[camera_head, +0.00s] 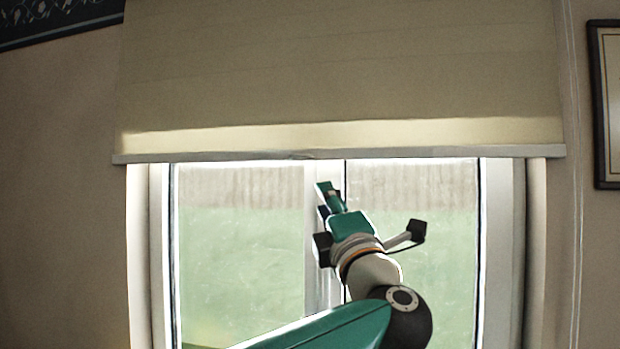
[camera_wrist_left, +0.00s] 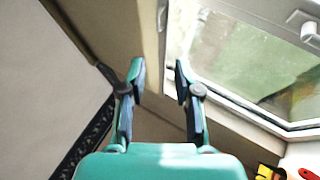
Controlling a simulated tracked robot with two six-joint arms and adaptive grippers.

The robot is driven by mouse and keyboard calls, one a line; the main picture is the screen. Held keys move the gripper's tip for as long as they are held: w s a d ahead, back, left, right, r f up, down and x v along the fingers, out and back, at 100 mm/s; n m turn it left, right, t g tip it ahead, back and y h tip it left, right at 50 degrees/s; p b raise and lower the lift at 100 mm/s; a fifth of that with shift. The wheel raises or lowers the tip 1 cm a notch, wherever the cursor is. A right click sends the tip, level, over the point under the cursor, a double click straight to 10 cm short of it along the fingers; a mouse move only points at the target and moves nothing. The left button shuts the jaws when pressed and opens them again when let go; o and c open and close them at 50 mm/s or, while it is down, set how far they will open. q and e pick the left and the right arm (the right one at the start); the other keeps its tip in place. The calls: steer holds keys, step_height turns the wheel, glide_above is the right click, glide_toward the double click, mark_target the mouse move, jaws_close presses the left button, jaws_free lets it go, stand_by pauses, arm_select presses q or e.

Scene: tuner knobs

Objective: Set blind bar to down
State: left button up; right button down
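The blind bar (camera_head: 220,157) is a thin pale strip along the bottom edge of a beige blind (camera_head: 340,70). It lies level across the top of the window in the head view. My left gripper (camera_head: 327,188) is in front of the window, and its tips appear just below the middle of the bar in the picture. I cannot tell the gap in depth. In the left wrist view my left gripper (camera_wrist_left: 159,72) is open, with nothing visible between its fingers. The bar cannot be made out clearly there. My right gripper is not in view.
The window (camera_head: 240,250) has white frames and shows grass outside. A framed picture (camera_head: 607,105) hangs on the right wall, beside a thin cord (camera_head: 577,200). In the left wrist view a white window handle (camera_wrist_left: 310,30) and a red object (camera_wrist_left: 309,174) show at the right.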

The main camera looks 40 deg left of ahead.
mark_target(299, 157)
arm_select(q)
steer(key=p+x, duration=0.4)
steer(key=x, duration=0.4)
steer(key=p+x, duration=0.4)
steer(key=x, duration=0.4)
steer(key=shift+s+p, duration=0.25)
steer(key=shift+p, duration=0.05)
steer(key=shift+w+a+r, duration=0.15)
steer(key=shift+w+a, duration=0.15)
steer(key=shift+a, duration=0.15)
jaws_close()
